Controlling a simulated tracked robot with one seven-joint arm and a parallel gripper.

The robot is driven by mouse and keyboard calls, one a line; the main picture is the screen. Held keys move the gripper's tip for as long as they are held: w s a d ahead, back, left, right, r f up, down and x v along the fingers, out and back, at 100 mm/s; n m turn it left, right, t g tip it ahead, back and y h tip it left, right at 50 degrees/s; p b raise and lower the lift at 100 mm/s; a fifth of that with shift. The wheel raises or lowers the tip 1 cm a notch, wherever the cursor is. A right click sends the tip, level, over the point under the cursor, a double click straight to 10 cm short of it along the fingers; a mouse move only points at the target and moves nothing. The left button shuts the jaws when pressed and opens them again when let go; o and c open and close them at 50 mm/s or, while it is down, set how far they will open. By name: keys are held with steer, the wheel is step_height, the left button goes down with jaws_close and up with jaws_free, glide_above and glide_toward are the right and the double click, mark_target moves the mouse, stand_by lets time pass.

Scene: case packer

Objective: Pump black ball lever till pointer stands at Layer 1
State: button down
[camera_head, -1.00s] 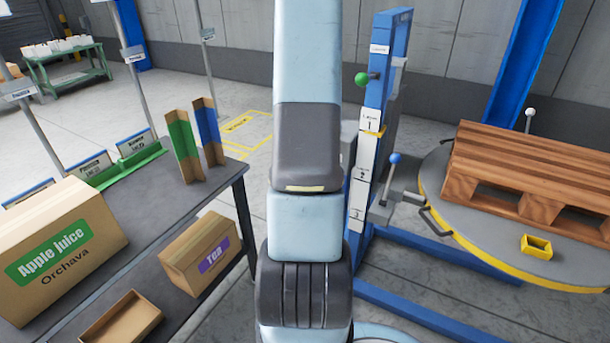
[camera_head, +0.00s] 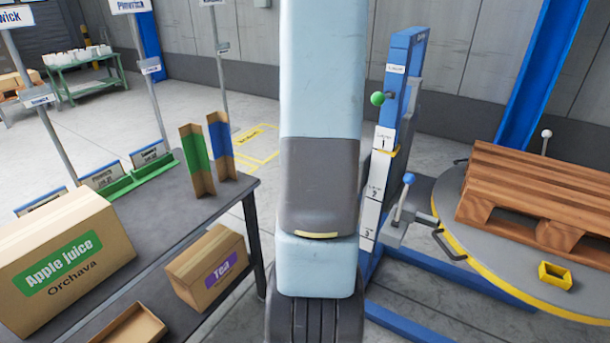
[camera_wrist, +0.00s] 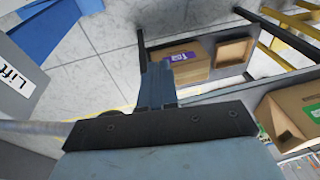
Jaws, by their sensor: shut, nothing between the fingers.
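The blue mast (camera_head: 405,75) carries a white scale with labels for layers 1, 2 and 3. A yellow pointer (camera_head: 388,152) sits at the lower edge of the Layer 1 label (camera_head: 384,138). My gripper (camera_wrist: 158,75) shows in the wrist view, its fingers shut and empty; my own arm hides it in the head view. In the wrist view a dark rounded shape (camera_wrist: 117,112), possibly the black ball, is partly hidden behind the gripper body. A grey rod (camera_wrist: 35,128) comes in from the left towards it. I cannot tell whether the gripper touches either.
A green ball (camera_head: 377,98) and a blue ball lever (camera_head: 407,182) are on the mast. A wooden pallet (camera_head: 545,185) lies on the round table (camera_head: 470,245) at right. A dark bench (camera_head: 215,215) with cartons stands left. A "Lift" label (camera_wrist: 14,78) shows in the wrist view.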

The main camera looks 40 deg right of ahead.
steer(key=r, duration=0.1)
steer(key=a+r, duration=0.1)
steer(key=r, duration=0.1)
steer(key=s+r, duration=0.1)
steer(key=shift+a+r, duration=0.15)
steer(key=shift+a, duration=0.2)
stand_by(0.7)
steer(key=w+a+r+m+t+h, duration=0.1)
steer(key=w+a+r+h, duration=0.1)
steer(key=a+r, duration=1.2)
steer(key=s+a+r+m+t, duration=0.1)
steer(key=s+a+r, duration=0.2)
steer(key=a, duration=0.3)
steer(key=s+a+r+t, duration=0.2)
steer(key=s+a+r, duration=0.1)
steer(key=s+a, duration=0.2)
steer(key=shift+a+r+m, duration=0.35)
steer(key=shift+a+m, duration=0.05)
steer(key=shift+a, duration=0.15)
steer(key=shift+w+d, duration=0.1)
